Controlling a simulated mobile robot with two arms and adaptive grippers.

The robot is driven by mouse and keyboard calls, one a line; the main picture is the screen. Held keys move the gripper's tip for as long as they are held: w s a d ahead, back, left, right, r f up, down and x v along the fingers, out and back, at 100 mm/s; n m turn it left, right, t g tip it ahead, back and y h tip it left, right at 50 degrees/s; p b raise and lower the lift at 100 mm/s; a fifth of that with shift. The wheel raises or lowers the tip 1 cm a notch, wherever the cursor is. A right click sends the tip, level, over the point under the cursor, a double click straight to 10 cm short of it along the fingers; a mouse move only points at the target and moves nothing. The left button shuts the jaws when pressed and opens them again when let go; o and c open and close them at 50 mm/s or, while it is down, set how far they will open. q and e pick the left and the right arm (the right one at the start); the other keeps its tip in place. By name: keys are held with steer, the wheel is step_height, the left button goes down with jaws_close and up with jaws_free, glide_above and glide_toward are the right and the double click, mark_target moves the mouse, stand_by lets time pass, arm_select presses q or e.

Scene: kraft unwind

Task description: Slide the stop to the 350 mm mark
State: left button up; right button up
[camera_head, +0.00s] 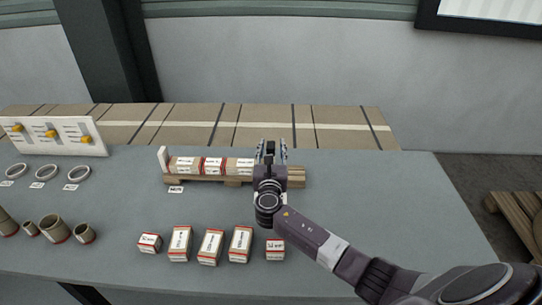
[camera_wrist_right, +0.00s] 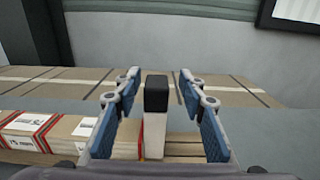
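The stop, a pale upright block with a black top (camera_wrist_right: 156,110), stands between my right gripper's fingers in the right wrist view. My right gripper (camera_head: 271,148) is over the right part of a wooden rail (camera_head: 296,178) in the head view. Its two blue-padded fingers are spread, with a gap on each side of the stop, so it is open. In the head view the gripper mostly hides the stop. Boxes with red bands (camera_head: 213,166) lie in a row on the rail, between a white end plate (camera_head: 164,159) and the gripper. I cannot read a 350 mm mark. My left gripper is not in view.
Several small labelled boxes (camera_head: 211,246) stand in a row at the table's front. Rings (camera_head: 46,173) and brown tubes (camera_head: 52,228) are at the left, with a white panel with yellow pieces (camera_head: 52,136) behind. The grey table (camera_head: 400,190) is clear at the right.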

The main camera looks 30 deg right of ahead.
steer(key=v, duration=1.1)
steer(key=shift+s+a, duration=0.25)
steer(key=shift+a, duration=0.05)
